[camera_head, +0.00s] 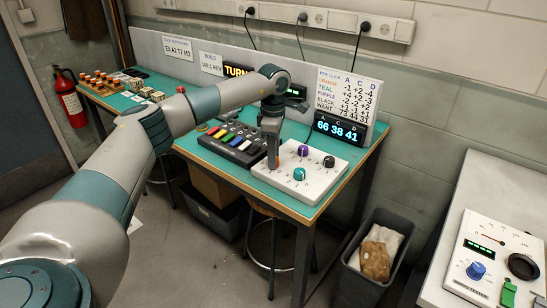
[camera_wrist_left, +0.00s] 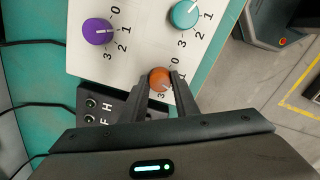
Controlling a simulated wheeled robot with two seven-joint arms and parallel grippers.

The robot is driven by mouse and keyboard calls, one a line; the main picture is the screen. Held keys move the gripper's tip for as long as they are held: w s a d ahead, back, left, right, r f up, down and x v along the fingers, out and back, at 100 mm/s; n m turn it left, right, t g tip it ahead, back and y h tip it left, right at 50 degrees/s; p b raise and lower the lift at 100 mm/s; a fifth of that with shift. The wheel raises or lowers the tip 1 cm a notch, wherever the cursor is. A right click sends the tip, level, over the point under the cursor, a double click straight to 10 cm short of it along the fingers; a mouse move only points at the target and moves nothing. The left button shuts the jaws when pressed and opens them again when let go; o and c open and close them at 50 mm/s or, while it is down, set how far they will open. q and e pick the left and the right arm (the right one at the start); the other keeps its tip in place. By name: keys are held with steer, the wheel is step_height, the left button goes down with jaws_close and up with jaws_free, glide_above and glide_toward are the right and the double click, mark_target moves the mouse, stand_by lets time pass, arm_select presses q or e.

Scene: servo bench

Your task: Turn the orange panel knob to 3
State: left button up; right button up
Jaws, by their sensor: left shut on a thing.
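The orange knob (camera_wrist_left: 159,79) sits on the white panel (camera_wrist_left: 140,50), between the two fingers of my left gripper (camera_wrist_left: 160,82). The left gripper is shut on the knob. In the head view the left gripper (camera_head: 272,162) points down at the panel's left side and mostly hides the orange knob. A 3 shows beside the knob in the wrist view; its other marks are partly covered and I cannot tell where its pointer stands. The purple knob (camera_wrist_left: 98,31) and teal knob (camera_wrist_left: 185,14) are nearby, and the black knob (camera_head: 329,161) is at the panel's right. My right gripper is not in view.
A display (camera_head: 337,130) reads 66 38 41, below a sign (camera_head: 347,92) of per-click values with WANT 73 44 31. A grey bin (camera_head: 371,255) stands right of the bench.

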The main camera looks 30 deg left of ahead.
arm_select(q)
steer(key=m, duration=0.4)
steer(key=shift+m+b, duration=0.3)
steer(key=shift+b, duration=0.1)
steer(key=m, duration=0.2)
steer(key=shift+m, duration=0.3)
steer(key=shift+r+m+b, duration=0.1)
steer(key=shift+m+b, duration=0.2)
steer(key=shift+m, duration=1)
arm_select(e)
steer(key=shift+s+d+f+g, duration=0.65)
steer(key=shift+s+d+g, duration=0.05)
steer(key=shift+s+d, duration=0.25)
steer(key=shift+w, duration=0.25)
arm_select(q)
steer(key=o, duration=1.1)
steer(key=shift+c, duration=0.2)
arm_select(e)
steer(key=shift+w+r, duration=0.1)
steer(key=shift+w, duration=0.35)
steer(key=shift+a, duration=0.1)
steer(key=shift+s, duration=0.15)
